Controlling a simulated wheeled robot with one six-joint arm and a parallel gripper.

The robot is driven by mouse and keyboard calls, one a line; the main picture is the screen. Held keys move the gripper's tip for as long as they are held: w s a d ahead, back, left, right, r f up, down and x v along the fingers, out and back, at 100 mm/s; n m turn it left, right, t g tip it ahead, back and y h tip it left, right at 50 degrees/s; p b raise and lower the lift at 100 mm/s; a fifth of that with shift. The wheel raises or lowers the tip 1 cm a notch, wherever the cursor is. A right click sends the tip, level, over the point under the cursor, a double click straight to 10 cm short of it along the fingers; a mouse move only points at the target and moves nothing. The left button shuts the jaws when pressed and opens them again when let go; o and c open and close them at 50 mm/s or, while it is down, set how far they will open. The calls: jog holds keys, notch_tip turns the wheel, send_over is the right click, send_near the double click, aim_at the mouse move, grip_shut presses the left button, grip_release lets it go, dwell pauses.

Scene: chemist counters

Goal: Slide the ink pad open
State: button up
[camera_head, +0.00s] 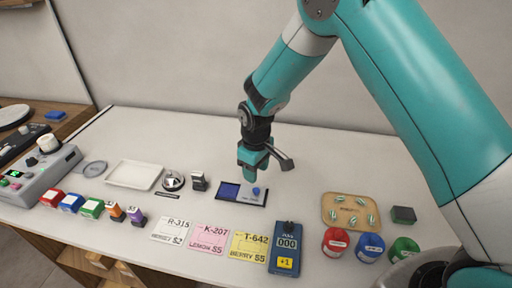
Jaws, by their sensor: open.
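The ink pad (241,199) is a flat dark case lying on the white counter near the middle. A blue inked area (228,190) shows at its left, and a dark cover with a small blue knob (256,191) lies at its right. My gripper (268,164) is in the air above and slightly behind the right part of the ink pad. Its fingers are apart with nothing between them, and it appears clear of the knob.
A small black-and-silver item (198,181) and a round metal item (173,180) stand left of the pad. Labelled cards (209,238) and a blue counter device (286,247) lie in front. A tan tray (350,211) and coloured jars (369,247) are at right. The counter behind is clear.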

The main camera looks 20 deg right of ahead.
notch_tip(320, 180, up, 10)
jog(key=b, duration=0.1)
jog(key=shift+r+b, duration=0.2)
jog(key=shift+b, duration=0.1)
jog(key=s+r+y, duration=0.1)
jog(key=s+r, duration=0.2)
jog(key=s, duration=0.6)
jog(key=s+r+y, duration=0.1)
jog(key=s+r, duration=0.3)
jog(key=s, duration=0.5)
jog(key=s+r+m+y, duration=0.1)
jog(key=s+r, duration=0.3)
jog(key=s, duration=0.5)
jog(key=shift+d+r+y, duration=0.2)
jog(key=shift+d+y, duration=0.1)
jog(key=shift+y, duration=0.3)
